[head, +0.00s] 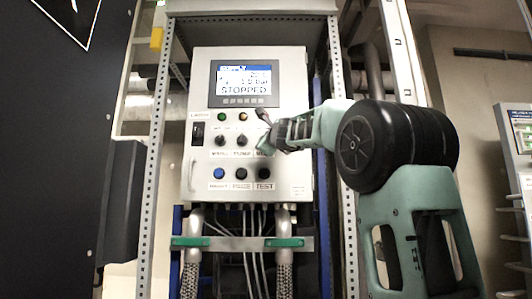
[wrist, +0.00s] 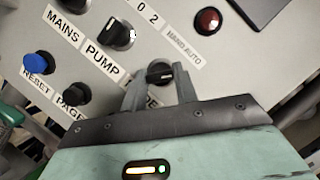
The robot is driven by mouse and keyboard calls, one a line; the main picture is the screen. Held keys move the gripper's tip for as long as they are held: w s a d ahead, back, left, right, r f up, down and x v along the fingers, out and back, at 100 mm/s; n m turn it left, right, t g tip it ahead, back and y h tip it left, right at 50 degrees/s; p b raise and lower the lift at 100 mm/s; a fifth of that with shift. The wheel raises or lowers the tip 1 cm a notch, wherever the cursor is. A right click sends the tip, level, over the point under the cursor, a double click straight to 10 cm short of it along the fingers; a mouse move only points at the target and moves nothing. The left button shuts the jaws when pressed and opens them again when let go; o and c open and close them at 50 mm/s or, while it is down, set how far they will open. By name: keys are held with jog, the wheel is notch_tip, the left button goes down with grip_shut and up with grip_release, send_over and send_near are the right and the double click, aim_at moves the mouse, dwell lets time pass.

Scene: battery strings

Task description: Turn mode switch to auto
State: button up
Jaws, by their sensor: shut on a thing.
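The mode switch (wrist: 159,72) is a black rotary knob below a tilted "HAND AUTO" label (wrist: 184,47) in the wrist view. A partly covered label (wrist: 152,101) under it ends in "DE". My gripper (wrist: 160,84) has one finger on each side of the knob and is shut on it. I cannot tell clearly which position the knob points to. In the head view my gripper (head: 267,132) reaches the panel from the right and hides the switch.
The grey control panel (head: 199,70) has a display (head: 243,86) reading "STOPPED". The pump knob (wrist: 118,34), mains knob (wrist: 71,11), blue reset button (wrist: 37,64), black page button (wrist: 76,94) and a red lamp (wrist: 208,20) are close by. Metal uprights flank the panel.

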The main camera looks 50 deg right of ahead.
jog(key=shift+w+f+m+h+b, duration=0.15)
jog(key=shift+m+h+b, duration=0.25)
jog(key=shift+m+b, duration=0.55)
jog(key=shift+m, duration=0.25)
jog(key=o, duration=1)
